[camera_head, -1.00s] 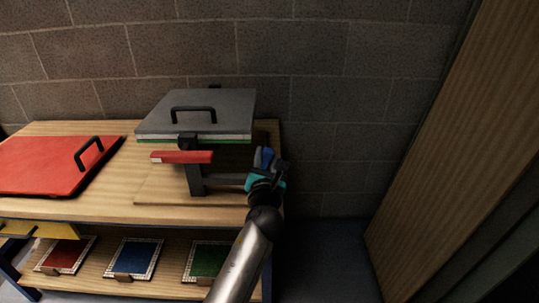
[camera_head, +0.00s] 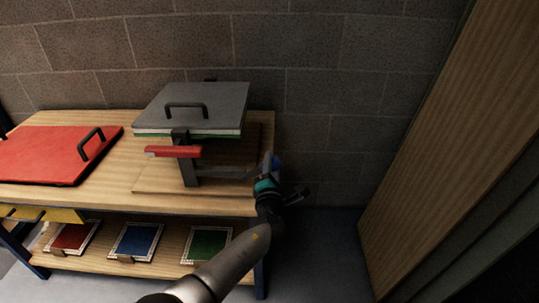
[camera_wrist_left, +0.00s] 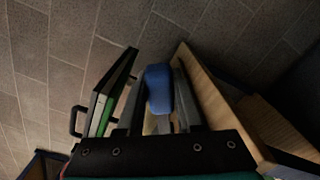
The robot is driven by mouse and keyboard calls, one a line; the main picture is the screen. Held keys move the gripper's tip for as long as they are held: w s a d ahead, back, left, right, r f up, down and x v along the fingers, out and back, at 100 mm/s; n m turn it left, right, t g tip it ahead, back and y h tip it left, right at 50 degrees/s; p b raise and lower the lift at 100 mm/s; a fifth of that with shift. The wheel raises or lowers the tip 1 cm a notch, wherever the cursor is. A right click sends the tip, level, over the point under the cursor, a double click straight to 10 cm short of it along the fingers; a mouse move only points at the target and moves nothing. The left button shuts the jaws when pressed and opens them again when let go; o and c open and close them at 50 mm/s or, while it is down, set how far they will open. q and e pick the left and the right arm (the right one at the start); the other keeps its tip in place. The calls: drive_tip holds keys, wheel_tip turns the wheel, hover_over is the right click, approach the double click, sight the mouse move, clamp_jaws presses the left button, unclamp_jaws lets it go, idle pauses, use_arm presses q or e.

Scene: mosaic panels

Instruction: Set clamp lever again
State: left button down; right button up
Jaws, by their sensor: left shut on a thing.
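A press with a grey lid (camera_head: 196,105) stands at the right end of the wooden bench. A dark post (camera_head: 188,165) rises at its front, with a red bar (camera_head: 172,151) across its top. A dark bar (camera_head: 228,171) runs right from the post toward my left gripper (camera_head: 270,174), at the bench's right edge. A blue grip (camera_wrist_left: 158,88) lies between the fingers of my left gripper (camera_wrist_left: 160,105) in the wrist view, and the gripper is shut on it. The grip's join to the bar is hidden. My right gripper is not in view.
A red lid (camera_head: 50,153) with a black handle lies on the bench's left. Red, blue (camera_head: 136,241) and green (camera_head: 207,245) panels lie on the lower shelf. A block wall (camera_head: 345,110) is behind, a wooden panel (camera_head: 440,130) at right. Floor between bench and panel is clear.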

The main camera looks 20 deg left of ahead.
use_arm(q)
drive_tip(key=shift+w+d+f+m, duration=0.1)
drive_tip(key=shift+d+f+m, duration=0.1)
drive_tip(key=shift+f+m, duration=0.3)
drive_tip(key=shift+d+f+m, duration=0.15)
drive_tip(key=shift+f+m, duration=0.2)
drive_tip(key=shift+m, duration=0.25)
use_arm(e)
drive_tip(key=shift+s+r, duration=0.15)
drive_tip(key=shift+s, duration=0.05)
use_arm(q)
drive_tip(key=shift+d+f+m, duration=0.15)
drive_tip(key=shift+f+m, duration=0.4)
drive_tip(key=shift+m, duration=0.05)
drive_tip(key=c, duration=0.6)
unclamp_jaws()
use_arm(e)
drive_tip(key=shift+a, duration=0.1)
use_arm(q)
drive_tip(key=shift+o, duration=0.2)
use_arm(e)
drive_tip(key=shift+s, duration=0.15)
